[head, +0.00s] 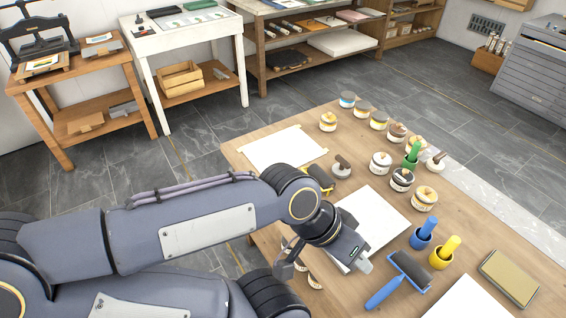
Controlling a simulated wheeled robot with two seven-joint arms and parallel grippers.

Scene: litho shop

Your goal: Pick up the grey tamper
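A small tamper with a grey base and a dark knob handle (341,167) stands upright on the wooden table, between a white sheet and the ink jars. It looks like the grey tamper. My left gripper (323,268) is nearer the camera, over the table's near part, clearly apart from the tamper. Its two fingers are spread, and I see nothing held between them. The gripper body and wrist hide part of the table and of a white sheet. A similar knobbed tool (436,159) stands at the far right edge. My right gripper is not in view.
Several ink jars (380,163) stand beyond the tamper. A yellow-and-black item (319,178) lies close to its left. A blue-handled roller (398,280), a blue cup (422,238), a yellow cup (442,256) and an olive block (509,278) are at the right. White sheets (283,148) lie flat.

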